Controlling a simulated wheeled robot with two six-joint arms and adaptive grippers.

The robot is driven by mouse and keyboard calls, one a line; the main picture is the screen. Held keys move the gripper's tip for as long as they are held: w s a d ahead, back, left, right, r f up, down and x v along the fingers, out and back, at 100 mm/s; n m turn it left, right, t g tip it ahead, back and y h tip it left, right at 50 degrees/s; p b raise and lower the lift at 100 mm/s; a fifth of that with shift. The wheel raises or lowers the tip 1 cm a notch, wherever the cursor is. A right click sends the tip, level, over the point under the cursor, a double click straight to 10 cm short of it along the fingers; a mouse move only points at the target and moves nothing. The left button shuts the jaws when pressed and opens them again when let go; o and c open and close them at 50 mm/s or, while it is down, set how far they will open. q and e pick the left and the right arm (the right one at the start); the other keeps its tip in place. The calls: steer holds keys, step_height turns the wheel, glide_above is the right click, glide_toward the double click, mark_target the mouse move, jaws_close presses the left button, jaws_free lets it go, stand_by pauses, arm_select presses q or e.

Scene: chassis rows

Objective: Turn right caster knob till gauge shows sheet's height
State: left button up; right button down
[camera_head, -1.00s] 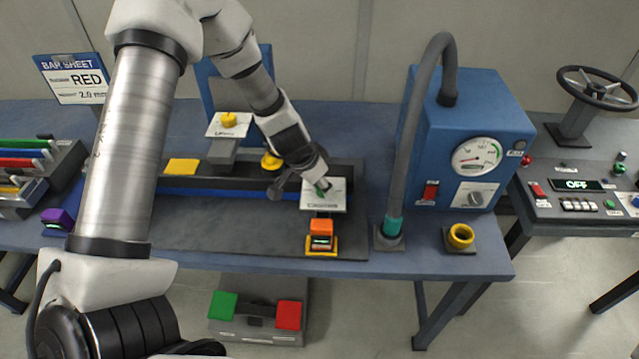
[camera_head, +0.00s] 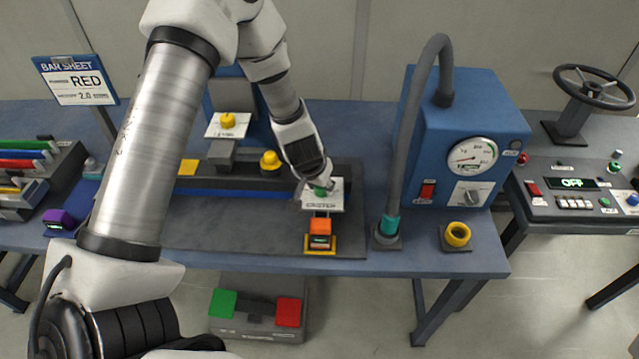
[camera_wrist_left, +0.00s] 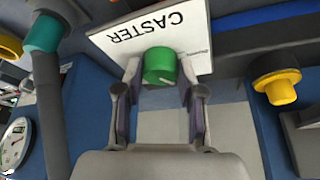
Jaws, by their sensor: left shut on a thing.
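The green caster knob (camera_head: 320,191) stands on a white plate (camera_head: 322,204) marked CASTER; it also shows in the wrist view (camera_wrist_left: 160,67). My left gripper (camera_head: 315,189) reaches down from behind and is shut on the knob, with a finger on each side of it in the wrist view (camera_wrist_left: 160,80). An orange gauge (camera_head: 320,228) with a small display sits just in front of the plate; its digits are too small to read. My right gripper is not in view.
Yellow knobs (camera_head: 228,120) and (camera_head: 270,160) stand left of my gripper. A blue machine (camera_head: 465,110) with a dial and grey hose (camera_head: 400,150) stands to the right. A pedal box (camera_head: 257,317) lies below the bench.

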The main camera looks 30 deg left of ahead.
arm_select(q)
steer(key=o, duration=1.1)
steer(key=shift+w, duration=0.1)
steer(key=shift+o, duration=0.2)
steer(key=shift+w+f, duration=0.1)
steer(key=shift+w, duration=0.05)
steer(key=v, duration=1.2)
